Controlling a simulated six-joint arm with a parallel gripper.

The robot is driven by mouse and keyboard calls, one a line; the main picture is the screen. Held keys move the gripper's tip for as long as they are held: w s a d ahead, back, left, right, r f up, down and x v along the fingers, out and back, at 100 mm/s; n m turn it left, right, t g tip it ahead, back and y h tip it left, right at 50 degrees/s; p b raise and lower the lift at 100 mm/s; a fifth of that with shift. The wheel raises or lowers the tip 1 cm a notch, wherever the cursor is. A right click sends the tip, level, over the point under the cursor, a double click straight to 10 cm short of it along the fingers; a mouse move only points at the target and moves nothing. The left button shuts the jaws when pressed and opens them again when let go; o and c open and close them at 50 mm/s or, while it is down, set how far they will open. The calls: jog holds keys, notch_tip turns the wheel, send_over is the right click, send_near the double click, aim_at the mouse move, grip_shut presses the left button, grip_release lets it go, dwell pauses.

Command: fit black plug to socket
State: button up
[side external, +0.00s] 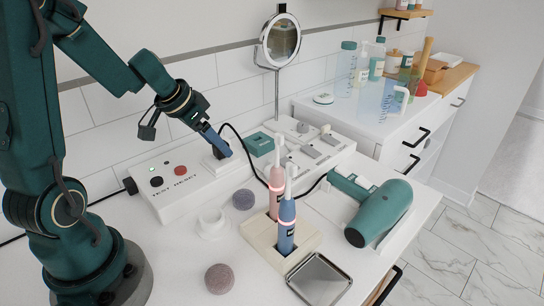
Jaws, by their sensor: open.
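A white outlet box (185,190) with a black button, a red button and "TEST RESET" lettering stands against the tiled wall. Its raised socket (224,164) is at the right end. My gripper (205,128) is open and reaches down toward this socket from the upper left. A blue finger-like part (217,143) ends right at the socket. The black plug cannot be made out clearly; a dark patch shows at the socket beside the blue part. A black cord (244,151) rises beside the blue part and curves down to the right. Whether the plug is seated is hidden.
A pink and a blue toothbrush (286,225) stand in a cream holder, with a teal hair dryer (378,212) to the right. A round mirror (281,41) stands behind. A white organiser (335,150), a metal tray (319,280) and round pucks (219,278) lie around.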

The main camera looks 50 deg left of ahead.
jog(key=shift+v, duration=1.7)
jog(key=shift+s+f, duration=0.1)
jog(key=shift+c, duration=0.4)
